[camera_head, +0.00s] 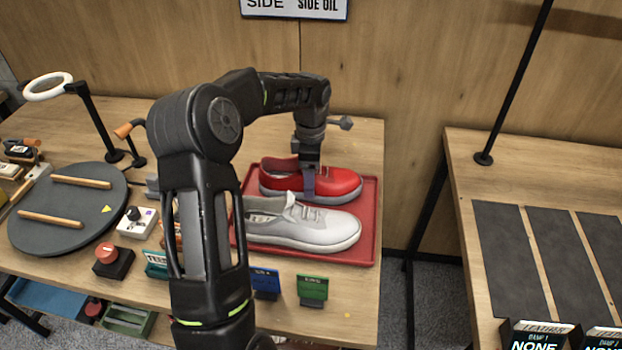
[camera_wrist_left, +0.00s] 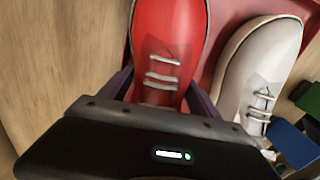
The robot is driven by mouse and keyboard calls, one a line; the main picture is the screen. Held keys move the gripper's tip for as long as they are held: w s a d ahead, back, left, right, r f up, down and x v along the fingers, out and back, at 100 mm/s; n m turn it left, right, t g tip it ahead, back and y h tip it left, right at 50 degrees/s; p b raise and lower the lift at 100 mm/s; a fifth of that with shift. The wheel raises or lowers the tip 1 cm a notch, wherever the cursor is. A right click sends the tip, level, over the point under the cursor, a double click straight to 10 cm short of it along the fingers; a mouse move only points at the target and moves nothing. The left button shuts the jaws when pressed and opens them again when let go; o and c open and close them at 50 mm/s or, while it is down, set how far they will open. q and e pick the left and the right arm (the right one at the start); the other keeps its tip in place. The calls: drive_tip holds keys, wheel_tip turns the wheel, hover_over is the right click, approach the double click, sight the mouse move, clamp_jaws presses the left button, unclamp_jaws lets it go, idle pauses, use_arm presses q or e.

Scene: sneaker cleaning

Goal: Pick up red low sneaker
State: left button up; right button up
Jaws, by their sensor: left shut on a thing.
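The red low sneaker (camera_head: 335,181) sits at the back of a red tray (camera_head: 368,232), behind a white sneaker (camera_head: 315,226). My left gripper (camera_head: 308,188) reaches down over the red sneaker from behind the arm and is shut on it around its laced middle. In the left wrist view the red sneaker (camera_wrist_left: 172,45) lies between the two fingers (camera_wrist_left: 158,92), with its white laces showing. The white sneaker (camera_wrist_left: 262,70) is close beside it. The fingertips are partly hidden by the shoe and the wrist housing. My right gripper is not in view.
A round dark turntable (camera_head: 70,212) with two wooden bars stands at the left, near a ring lamp (camera_head: 48,86). Blue and green signs (camera_head: 313,289) stand before the tray. A second table with dark mats (camera_head: 511,262) is at the right, across a gap.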

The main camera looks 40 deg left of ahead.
use_arm(q)
drive_tip(key=shift+r, duration=0.1)
wheel_tip(320, 180, up, 10)
drive_tip(key=shift+f+b, duration=0.1)
drive_tip(key=shift+b, duration=0.45)
idle(0.3)
